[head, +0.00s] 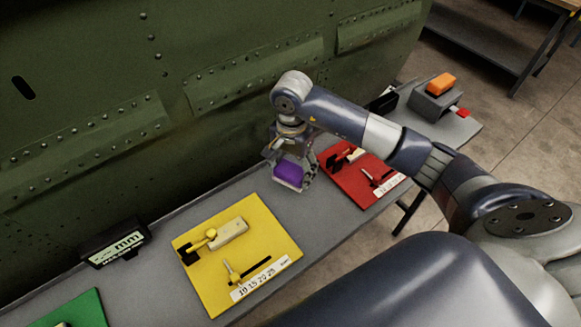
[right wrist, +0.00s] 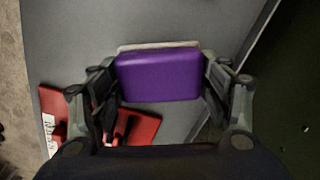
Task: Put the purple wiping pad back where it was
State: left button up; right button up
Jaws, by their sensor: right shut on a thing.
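The purple wiping pad (head: 289,174) is a small block held in my right gripper (head: 290,180), over the grey bench between the yellow mat and the red mat. In the right wrist view the purple pad (right wrist: 158,74) sits between both fingers of the right gripper (right wrist: 160,80), with a pale layer along its far edge. I cannot tell whether the pad touches the bench or is a little above it. My left gripper is not in view.
A yellow mat (head: 275,232) with tools lies left of the pad, a red mat (head: 358,200) with tools right. A grey block (head: 431,105) carries an orange block (head: 441,83) at the far end. A display (head: 115,247) stands at left. The green riveted fuselage (head: 230,50) borders the bench.

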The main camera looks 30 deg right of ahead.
aim_at(291, 173)
jog(key=shift+w+d, duration=0.15)
jog(key=shift+w, duration=0.35)
jog(key=shift+w+d+p, duration=0.1)
jog(key=shift+w+p, duration=0.2)
jog(key=shift+w, duration=0.05)
notch_tip(291, 173, down, 3)
jog(key=shift+s+r+p, duration=0.1)
jog(key=shift+r+p, duration=0.1)
jog(key=shift+p, duration=0.5)
jog(key=shift+f, duration=0.4)
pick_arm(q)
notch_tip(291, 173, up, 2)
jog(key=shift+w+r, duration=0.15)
pick_arm(e)
jog(key=shift+f, duration=0.1)
jog(key=shift+f, duration=0.15)
jog(key=o, duration=1)
